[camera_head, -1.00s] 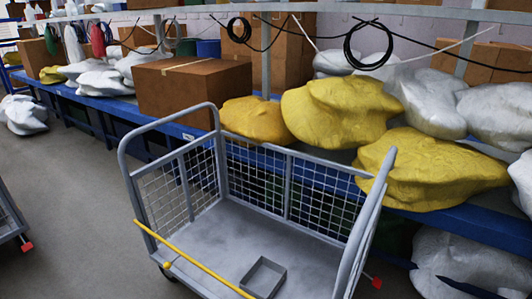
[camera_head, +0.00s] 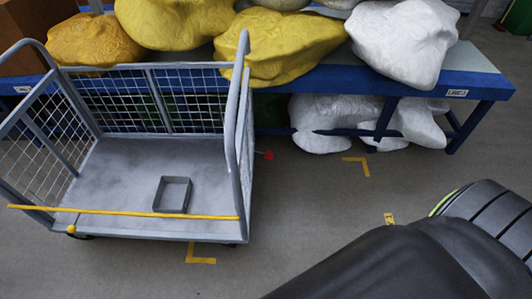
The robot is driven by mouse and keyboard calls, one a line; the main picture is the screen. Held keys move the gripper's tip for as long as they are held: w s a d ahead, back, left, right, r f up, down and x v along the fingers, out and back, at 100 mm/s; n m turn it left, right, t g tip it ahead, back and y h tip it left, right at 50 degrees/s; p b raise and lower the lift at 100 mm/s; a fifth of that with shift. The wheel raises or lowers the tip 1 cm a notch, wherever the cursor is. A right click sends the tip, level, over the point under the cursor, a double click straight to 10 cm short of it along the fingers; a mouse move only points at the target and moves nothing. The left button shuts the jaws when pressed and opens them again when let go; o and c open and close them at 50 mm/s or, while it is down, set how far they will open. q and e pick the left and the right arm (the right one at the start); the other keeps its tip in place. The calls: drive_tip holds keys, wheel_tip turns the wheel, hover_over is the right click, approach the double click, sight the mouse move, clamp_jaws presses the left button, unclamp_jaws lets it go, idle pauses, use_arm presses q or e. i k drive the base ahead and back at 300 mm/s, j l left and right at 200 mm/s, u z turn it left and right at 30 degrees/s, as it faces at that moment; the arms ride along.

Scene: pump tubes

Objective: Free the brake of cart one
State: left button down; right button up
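A grey mesh-sided cart (camera_head: 115,180) stands at the left, in front of the blue shelf table. I cannot read a number on it. A yellow bar (camera_head: 150,213) runs across its front, with a small yellow knob (camera_head: 71,229) at the lower left. A small red pedal (camera_head: 265,155) sticks out low at the cart's right side, near the floor. A dark arm of mine fills the lower right, away from the cart. Neither gripper is in view.
The blue table (camera_head: 470,84) behind bears yellow sacks (camera_head: 275,45) and a white sack (camera_head: 405,45); more white bags (camera_head: 320,112) lie under it. Yellow floor marks (camera_head: 357,165) and a small yellow floor label (camera_head: 389,219) are right of the cart.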

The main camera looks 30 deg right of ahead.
sight(268, 155)
drive_tip(key=u, duration=0.3)
drive_tip(key=i+l+u, duration=0.1)
drive_tip(key=l+u, duration=0.35)
drive_tip(key=l, duration=0.15)
drive_tip(key=l+u, duration=0.45)
drive_tip(key=l, duration=0.15)
drive_tip(key=k+l+u, duration=0.1)
drive_tip(key=l+u, duration=0.4)
drive_tip(key=l, duration=0.1)
